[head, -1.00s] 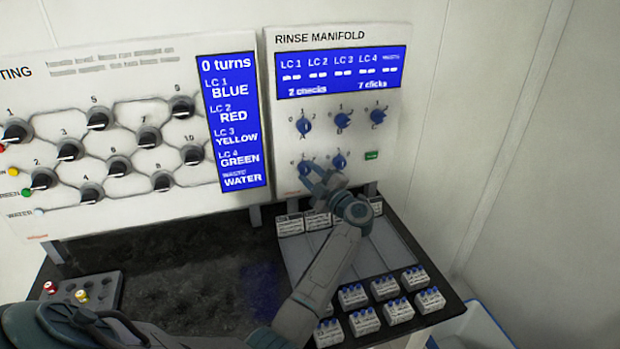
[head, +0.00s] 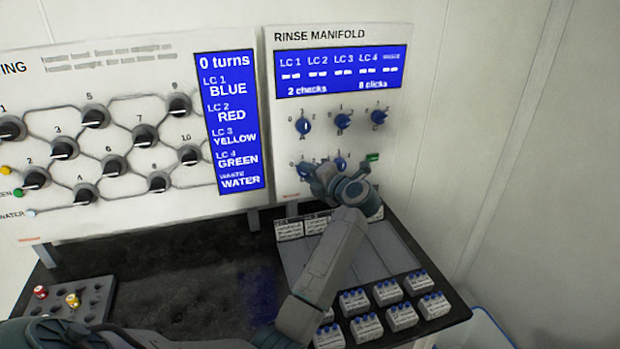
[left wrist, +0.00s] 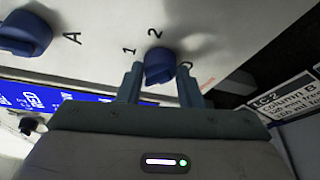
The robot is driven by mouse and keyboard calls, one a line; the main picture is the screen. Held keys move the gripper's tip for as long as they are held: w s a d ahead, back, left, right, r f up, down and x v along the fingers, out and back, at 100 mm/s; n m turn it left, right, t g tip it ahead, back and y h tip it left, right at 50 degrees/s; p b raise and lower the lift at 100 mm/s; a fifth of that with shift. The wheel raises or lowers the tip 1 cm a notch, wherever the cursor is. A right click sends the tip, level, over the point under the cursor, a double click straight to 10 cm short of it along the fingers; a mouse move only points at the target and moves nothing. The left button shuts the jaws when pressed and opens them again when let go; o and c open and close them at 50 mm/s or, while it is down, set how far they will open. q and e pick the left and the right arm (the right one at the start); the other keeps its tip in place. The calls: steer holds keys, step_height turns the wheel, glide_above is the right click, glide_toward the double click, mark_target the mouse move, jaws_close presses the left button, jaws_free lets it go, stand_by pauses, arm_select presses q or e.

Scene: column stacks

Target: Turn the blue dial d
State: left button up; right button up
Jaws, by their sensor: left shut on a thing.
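The blue dial d (head: 307,169) is the lower left dial on the white rinse manifold panel, below dial A (head: 303,126). My left gripper (head: 317,180) is at it and partly covers it in the head view. In the left wrist view, the fingers of my left gripper (left wrist: 160,78) are shut on the blue dial (left wrist: 159,66), one on each side. The marks 1 and 2 show beside it, and dial A (left wrist: 25,33) is at the upper left. The manifold screen (head: 338,72) reads "2 checks" and "8 clicks". My right gripper is out of view.
Dial E (head: 340,163) is close to the right of the gripper, with a green button (head: 373,157) beyond. Dials B (head: 343,121) and C (head: 379,117) are above. A panel of black knobs (head: 93,117) is at left. Small white boxes (head: 387,291) stand on the bench below.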

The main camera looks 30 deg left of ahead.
arm_select(q)
steer(key=shift+n, duration=0.3)
stand_by(0.4)
steer(key=o, duration=1)
steer(key=shift+c, duration=0.2)
steer(key=shift+s+d+b, duration=0.15)
steer(key=shift+d+b, duration=0.25)
steer(key=shift+d, duration=0.05)
steer(key=b+v, duration=0.3)
steer(key=v, duration=0.7)
steer(key=shift+r, duration=0.15)
steer(key=shift+s+a, duration=0.1)
steer(key=shift+a, duration=0.05)
